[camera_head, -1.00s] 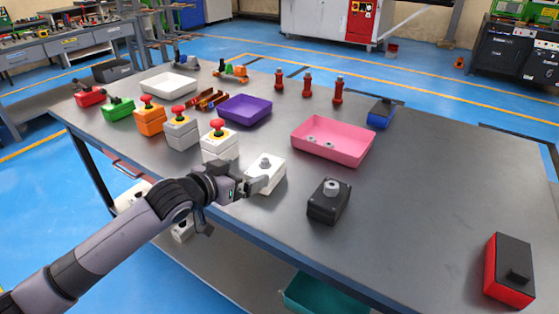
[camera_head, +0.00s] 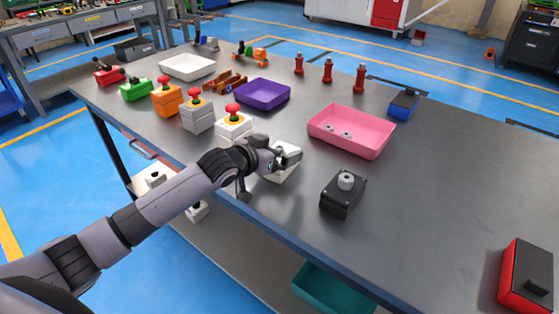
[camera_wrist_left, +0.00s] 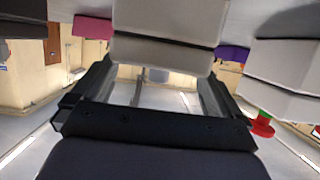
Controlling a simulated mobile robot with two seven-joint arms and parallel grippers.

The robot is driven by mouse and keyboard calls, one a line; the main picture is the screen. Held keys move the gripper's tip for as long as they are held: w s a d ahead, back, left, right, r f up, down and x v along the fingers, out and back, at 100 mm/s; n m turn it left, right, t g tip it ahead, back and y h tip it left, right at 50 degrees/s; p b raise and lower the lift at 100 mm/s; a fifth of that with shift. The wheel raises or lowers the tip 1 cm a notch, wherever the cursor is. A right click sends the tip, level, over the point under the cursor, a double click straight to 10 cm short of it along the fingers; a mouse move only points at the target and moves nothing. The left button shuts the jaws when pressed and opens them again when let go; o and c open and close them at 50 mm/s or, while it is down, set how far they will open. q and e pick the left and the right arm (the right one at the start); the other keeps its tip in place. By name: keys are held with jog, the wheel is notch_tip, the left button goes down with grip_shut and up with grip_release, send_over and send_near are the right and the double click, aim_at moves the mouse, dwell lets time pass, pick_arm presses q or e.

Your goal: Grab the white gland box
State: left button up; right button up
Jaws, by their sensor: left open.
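The white gland box (camera_head: 283,174) stands near the front edge of the table, right of the white box with a red button. My left gripper (camera_head: 289,156) is at the top of the gland box and hides its upper part and gland in the head view. In the left wrist view the scene is upside down, and a pale box (camera_wrist_left: 166,42) fills the top middle, in front of the left gripper (camera_wrist_left: 158,85). Its fingers are spread apart. I cannot tell whether they touch the box. My right gripper is not in view.
The white button box (camera_head: 233,130) stands close on the left of my gripper. A black gland box (camera_head: 341,197) is to the right, and a pink tray (camera_head: 350,132) holding small grey parts is behind. The table's right side is mostly clear, with a red-black box (camera_head: 525,275).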

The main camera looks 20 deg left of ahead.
pick_arm(q)
jog(key=shift+w+d+f, duration=0.15)
jog(key=shift+w+d, duration=0.05)
jog(key=shift+w, duration=0.25)
jog(key=c, duration=1)
jog(key=shift+c, duration=0.9)
